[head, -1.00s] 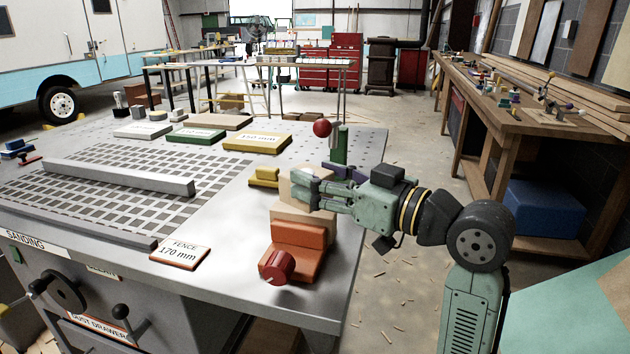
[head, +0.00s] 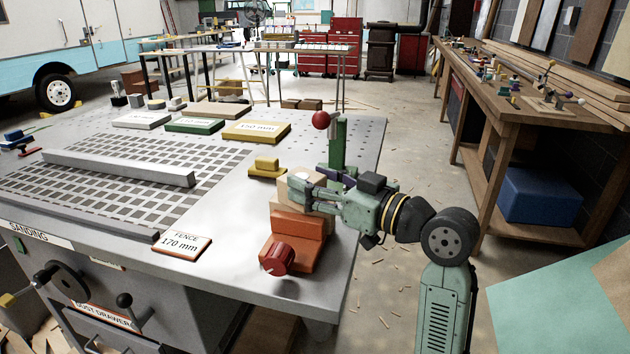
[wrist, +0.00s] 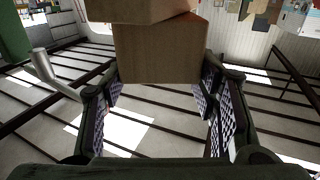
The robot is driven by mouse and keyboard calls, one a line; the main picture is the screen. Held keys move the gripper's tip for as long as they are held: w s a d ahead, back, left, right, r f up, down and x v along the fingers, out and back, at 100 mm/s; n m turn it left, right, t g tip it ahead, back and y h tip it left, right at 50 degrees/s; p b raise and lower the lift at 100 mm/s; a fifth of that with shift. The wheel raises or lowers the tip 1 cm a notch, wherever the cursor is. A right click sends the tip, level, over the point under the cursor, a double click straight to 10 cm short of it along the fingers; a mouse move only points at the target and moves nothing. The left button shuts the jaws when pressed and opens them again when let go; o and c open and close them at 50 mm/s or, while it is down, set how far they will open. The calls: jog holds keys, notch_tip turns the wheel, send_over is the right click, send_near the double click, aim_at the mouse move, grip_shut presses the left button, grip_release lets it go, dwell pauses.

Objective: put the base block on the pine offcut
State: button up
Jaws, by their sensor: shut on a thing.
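My gripper (head: 300,196) is at the right front of the grey sanding table. It is shut on a tan wooden block, the base block (head: 281,188), which also shows between the fingers in the wrist view (wrist: 160,55). A second tan wooden piece, likely the pine offcut (wrist: 150,8), shows at the top edge of the wrist view, turned a little against the held block. In the head view the orange block and my fingers hide most of this area. Whether the two pieces touch cannot be told.
An orange block (head: 300,236) with a red knob (head: 278,259) stands just in front. A green post (head: 338,143) with a red ball (head: 321,120) rises behind my gripper. A yellow block (head: 267,167) lies behind left.

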jog(key=o, duration=1.2)
jog(key=shift+f, duration=0.1)
jog(key=b+v, duration=0.1)
jog(key=v, duration=0.5)
jog(key=b+v, duration=0.2)
jog(key=v, duration=0.4)
jog(key=shift+r, duration=0.2)
jog(key=shift+d, duration=0.1)
